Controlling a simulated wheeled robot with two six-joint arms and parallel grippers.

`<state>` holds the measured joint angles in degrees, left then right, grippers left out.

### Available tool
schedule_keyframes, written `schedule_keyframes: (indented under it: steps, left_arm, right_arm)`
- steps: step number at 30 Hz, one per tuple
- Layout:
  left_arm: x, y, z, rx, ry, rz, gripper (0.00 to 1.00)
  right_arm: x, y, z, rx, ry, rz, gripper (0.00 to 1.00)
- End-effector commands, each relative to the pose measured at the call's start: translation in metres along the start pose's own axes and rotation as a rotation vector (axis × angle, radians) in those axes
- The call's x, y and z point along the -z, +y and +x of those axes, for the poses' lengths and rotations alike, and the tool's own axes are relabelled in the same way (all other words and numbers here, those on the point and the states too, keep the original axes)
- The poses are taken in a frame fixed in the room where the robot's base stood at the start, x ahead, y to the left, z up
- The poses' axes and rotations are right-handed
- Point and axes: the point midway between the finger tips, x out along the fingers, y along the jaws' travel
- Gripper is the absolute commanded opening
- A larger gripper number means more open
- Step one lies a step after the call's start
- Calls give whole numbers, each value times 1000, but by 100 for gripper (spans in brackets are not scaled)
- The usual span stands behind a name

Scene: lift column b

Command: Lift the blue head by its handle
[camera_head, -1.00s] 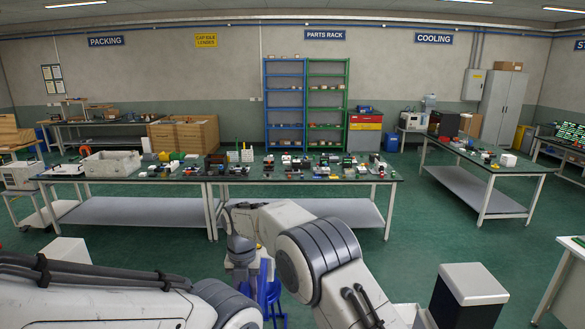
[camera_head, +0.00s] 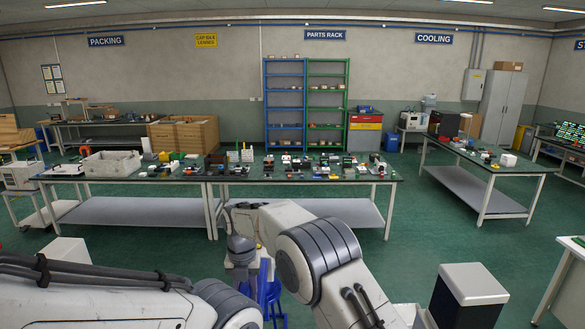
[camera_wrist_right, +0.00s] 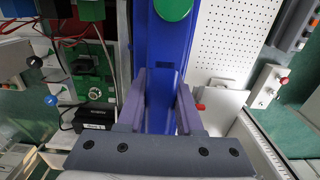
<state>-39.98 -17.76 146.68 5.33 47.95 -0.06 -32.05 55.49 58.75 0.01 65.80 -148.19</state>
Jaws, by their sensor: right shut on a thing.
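The blue head (camera_wrist_right: 165,50) is a long blue part with a round green disc (camera_wrist_right: 173,8) at the top of the right wrist view. Its narrower handle end lies between the two purple-grey fingers of my right gripper (camera_wrist_right: 162,95), which is shut on it. In the head view, blue parts (camera_head: 266,285) show below and beside my right wrist, low in the middle. My right arm hides much of them, and the fingers cannot be made out there. My left arm comes in from the left, but its gripper is not in view.
In the right wrist view, a green-and-black device with cables (camera_wrist_right: 92,75) is at the left, and a white perforated panel (camera_wrist_right: 222,40) is at the right. In the head view, a long table (camera_head: 130,180) with many small parts stands behind, and a black-and-white bin (camera_head: 470,290) stands right.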

Motion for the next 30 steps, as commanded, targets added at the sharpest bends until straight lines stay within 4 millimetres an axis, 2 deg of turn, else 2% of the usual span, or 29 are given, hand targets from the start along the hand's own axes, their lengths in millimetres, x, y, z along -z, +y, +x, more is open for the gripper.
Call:
schedule_keyframes:
  steps: [30]
  left_arm:
    - [0,0,-1,0,0,0,50]
  right_arm:
    - [-3,1,-28,-7,-14,1,0]
